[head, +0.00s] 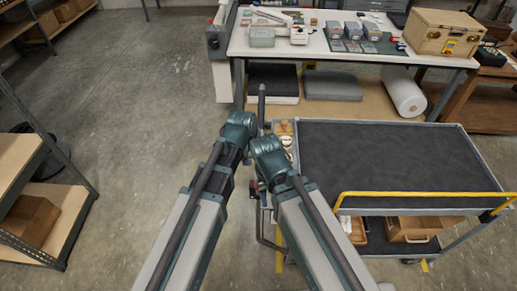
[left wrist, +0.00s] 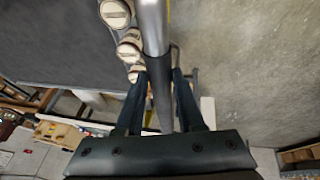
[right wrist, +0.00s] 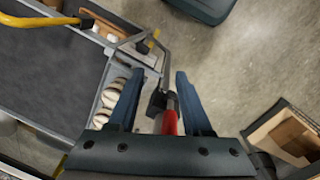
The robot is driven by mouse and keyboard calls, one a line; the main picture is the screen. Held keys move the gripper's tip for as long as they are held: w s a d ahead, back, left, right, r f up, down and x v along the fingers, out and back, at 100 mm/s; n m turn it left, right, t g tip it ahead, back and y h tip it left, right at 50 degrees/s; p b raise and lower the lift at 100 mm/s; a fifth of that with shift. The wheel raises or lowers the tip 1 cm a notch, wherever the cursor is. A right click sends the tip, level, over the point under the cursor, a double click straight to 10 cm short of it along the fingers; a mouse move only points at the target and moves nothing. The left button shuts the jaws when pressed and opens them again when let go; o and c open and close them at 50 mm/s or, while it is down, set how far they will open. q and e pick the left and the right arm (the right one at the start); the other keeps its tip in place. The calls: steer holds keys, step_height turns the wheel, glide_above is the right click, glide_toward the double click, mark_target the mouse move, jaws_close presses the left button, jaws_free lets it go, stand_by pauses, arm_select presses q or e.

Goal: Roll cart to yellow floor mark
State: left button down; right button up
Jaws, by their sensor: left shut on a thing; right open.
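The cart has a dark grey top (head: 395,160) and a lower shelf, and stands right of my arms. My left gripper (left wrist: 159,78) is shut on the bar of its push handle (left wrist: 154,25). In the head view the left fingers are hidden. My right gripper (right wrist: 157,82) is open, with its fingers on either side of a red-gripped lever (right wrist: 170,118) at the cart's handle end; I cannot tell whether they touch it. A yellow strip (head: 279,248) shows on the floor by the cart's near left corner, and another yellow piece (head: 425,265) lies near a wheel.
A workbench (head: 310,45) with boxes and tools stands just behind the cart. A yellow rail (head: 425,195) runs along the cart's near side. Shelving (head: 60,205) stands at the left. The concrete floor (head: 130,100) between is open.

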arm_select(q)
steer(key=shift+w+r, duration=0.1)
steer(key=c, duration=0.5)
jaws_free()
steer(key=p+v, duration=1.2)
steer(key=v, duration=0.1)
steer(key=shift+a+r, duration=0.1)
steer(key=shift+r, duration=0.2)
steer(key=shift+s, duration=0.3)
